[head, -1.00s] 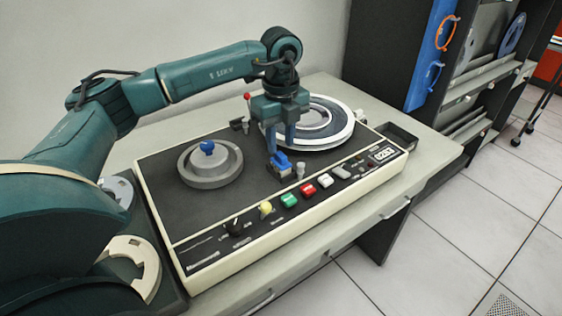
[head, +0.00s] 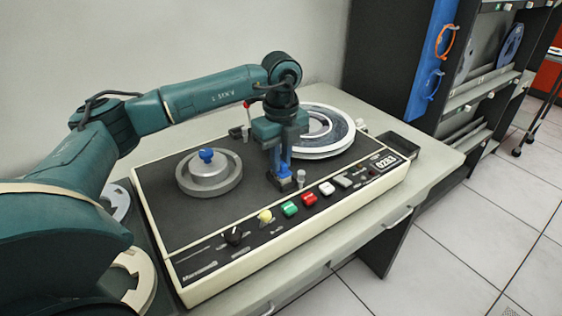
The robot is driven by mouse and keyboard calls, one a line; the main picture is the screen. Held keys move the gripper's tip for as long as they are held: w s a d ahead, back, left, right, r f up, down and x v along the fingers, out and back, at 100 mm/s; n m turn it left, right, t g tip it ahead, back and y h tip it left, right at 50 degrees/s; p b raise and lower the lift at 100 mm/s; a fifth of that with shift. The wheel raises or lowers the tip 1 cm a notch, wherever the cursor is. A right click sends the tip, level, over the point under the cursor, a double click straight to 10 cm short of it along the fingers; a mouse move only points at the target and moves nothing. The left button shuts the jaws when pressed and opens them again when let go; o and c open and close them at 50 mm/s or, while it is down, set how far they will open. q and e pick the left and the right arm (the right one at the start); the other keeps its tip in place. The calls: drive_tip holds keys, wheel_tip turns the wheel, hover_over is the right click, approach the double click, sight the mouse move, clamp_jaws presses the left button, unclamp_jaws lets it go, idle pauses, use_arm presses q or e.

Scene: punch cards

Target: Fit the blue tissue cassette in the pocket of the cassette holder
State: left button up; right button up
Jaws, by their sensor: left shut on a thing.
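My left gripper (head: 283,164) points down over the front middle of the machine's black deck. It is shut on the small blue tissue cassette (head: 284,171), which is largely hidden by the fingers. The cassette is at a small dark block (head: 286,184) on the deck, seemingly the cassette holder. The pocket is hidden, so I cannot tell whether the cassette is inside it or just above. My right gripper is not in view.
A grey round hub with a blue knob (head: 206,155) stands left of the gripper. A white reel (head: 340,142) lies behind it. A small metal post (head: 301,177) and several coloured buttons, including a red one (head: 309,199), are close in front and right.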

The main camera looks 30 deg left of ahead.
use_arm(q)
clamp_jaws()
drive_tip(key=shift+r+p, duration=2.25)
drive_tip(key=shift+r, duration=0.8)
wheel_tip(320, 180, up, 7)
drive_tip(key=p, duration=0.5)
